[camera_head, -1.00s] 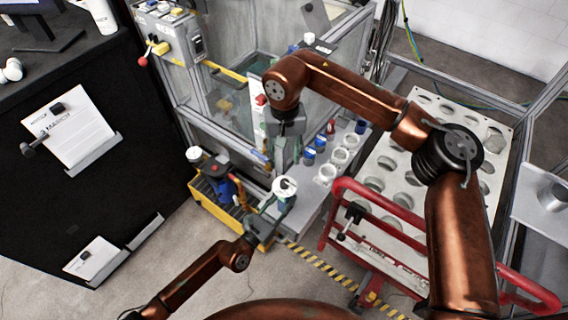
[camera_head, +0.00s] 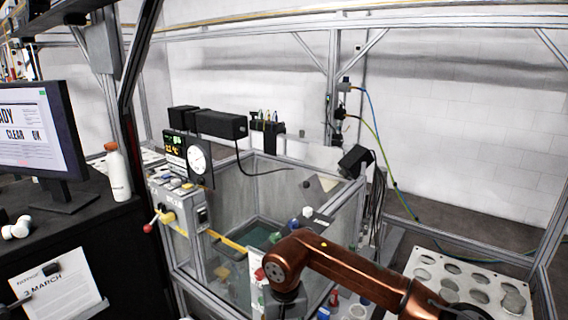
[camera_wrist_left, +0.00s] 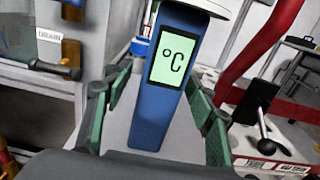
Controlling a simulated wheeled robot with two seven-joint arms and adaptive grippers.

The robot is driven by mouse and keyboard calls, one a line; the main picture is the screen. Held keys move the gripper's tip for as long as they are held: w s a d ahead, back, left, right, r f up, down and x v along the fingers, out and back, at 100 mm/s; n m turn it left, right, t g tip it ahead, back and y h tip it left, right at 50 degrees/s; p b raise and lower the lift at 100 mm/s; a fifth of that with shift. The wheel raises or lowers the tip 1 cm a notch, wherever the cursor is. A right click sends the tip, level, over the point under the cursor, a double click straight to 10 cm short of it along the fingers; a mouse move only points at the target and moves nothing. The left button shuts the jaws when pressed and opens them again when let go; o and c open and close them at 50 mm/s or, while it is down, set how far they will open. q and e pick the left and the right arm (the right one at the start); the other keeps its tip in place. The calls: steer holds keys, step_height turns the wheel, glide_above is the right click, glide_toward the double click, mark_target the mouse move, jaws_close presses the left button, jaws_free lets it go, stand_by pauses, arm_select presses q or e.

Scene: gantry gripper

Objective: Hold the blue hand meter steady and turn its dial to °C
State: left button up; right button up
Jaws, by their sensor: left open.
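In the left wrist view, the blue hand meter (camera_wrist_left: 152,118) stands slightly tilted between the green-padded fingers of my left gripper (camera_wrist_left: 158,115). My left gripper is open, with a finger on each side of the meter. Whether a pad touches it is unclear. In the head view, my right arm reaches in from the right, with its wrist at the bottom edge. The right gripper's fingers are out of frame, as are the left gripper and meter.
A glass-walled enclosure (camera_head: 235,205) with a yellow bar stands ahead. A control box (camera_head: 178,205) with a red-knobbed lever is at its left. A monitor (camera_head: 40,130) and white bottle (camera_head: 117,172) are on the black counter. A perforated white tray (camera_head: 425,262) lies right. Red rails (camera_wrist_left: 262,50) run beside the meter.

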arm_select(q)
steer(key=v, duration=1.2)
stand_by(0.7)
